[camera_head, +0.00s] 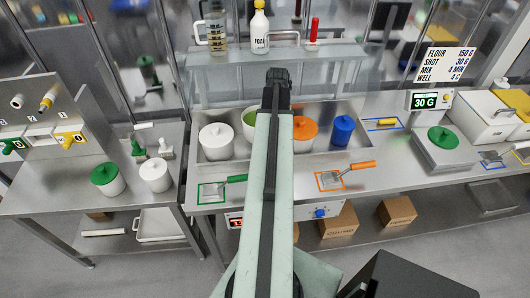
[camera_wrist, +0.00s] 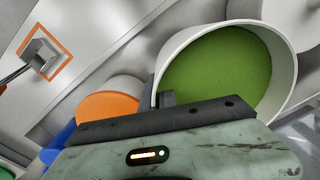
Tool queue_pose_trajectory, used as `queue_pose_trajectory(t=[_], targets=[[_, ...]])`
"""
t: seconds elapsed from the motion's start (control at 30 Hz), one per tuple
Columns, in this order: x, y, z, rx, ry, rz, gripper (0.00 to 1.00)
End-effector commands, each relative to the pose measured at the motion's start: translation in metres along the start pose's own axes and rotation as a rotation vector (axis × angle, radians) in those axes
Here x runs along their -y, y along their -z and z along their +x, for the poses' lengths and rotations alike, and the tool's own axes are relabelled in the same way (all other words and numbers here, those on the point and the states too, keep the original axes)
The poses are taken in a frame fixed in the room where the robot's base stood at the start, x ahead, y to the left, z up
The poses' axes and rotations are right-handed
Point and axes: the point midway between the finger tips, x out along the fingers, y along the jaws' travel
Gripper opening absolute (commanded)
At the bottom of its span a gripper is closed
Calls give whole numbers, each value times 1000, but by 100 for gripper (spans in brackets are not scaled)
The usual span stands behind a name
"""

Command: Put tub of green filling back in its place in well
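The tub of green filling (camera_wrist: 222,68) is an open white tub, large and close in the wrist view. In the head view, the tub (camera_head: 249,122) is partly hidden behind my arm, over the well (camera_head: 205,172) between a white-lidded tub and an orange-lidded tub. My gripper (camera_wrist: 161,97) is at the tub's near left rim, with a dark finger on the inner side of the wall; it appears shut on the rim. Its fingertips are hidden in the head view. Whether the tub's base touches the well floor is hidden.
Scoops lie in green (camera_head: 212,192) and orange (camera_head: 330,180) outlines in front. A shelf (camera_head: 230,56) with bottles stands behind.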

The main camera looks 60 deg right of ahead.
Motion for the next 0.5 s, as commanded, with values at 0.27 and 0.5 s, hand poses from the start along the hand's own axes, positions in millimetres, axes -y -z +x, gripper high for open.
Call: queue_pose_trajectory(t=[0.27,0.5], targets=[[-3,0,47,0,1,1,0],[-3,0,59,0,1,1,0]])
